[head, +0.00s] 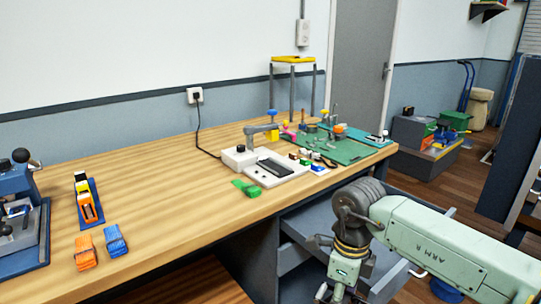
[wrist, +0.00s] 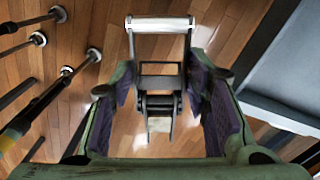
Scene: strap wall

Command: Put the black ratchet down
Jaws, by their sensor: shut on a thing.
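The black ratchet (wrist: 160,103) is in the wrist view, between the two purple-padded fingers of my gripper (wrist: 163,85). It has a dark metal frame with a spool and a pale silver handle bar at the top of the picture. My gripper is shut on it, and the wooden floor shows beneath. In the head view my gripper (head: 338,285) is low at the bottom edge, in front of the workbench and beside a grey open drawer (head: 318,226). The ratchet cannot be made out there.
The wooden workbench (head: 165,205) has bare room at its middle and front. On it are orange (head: 86,253), blue (head: 116,240) and green (head: 245,187) strap bundles, a white device (head: 275,168) and a green mat (head: 350,150). Dark legs with white feet (wrist: 94,54) stand left in the wrist view.

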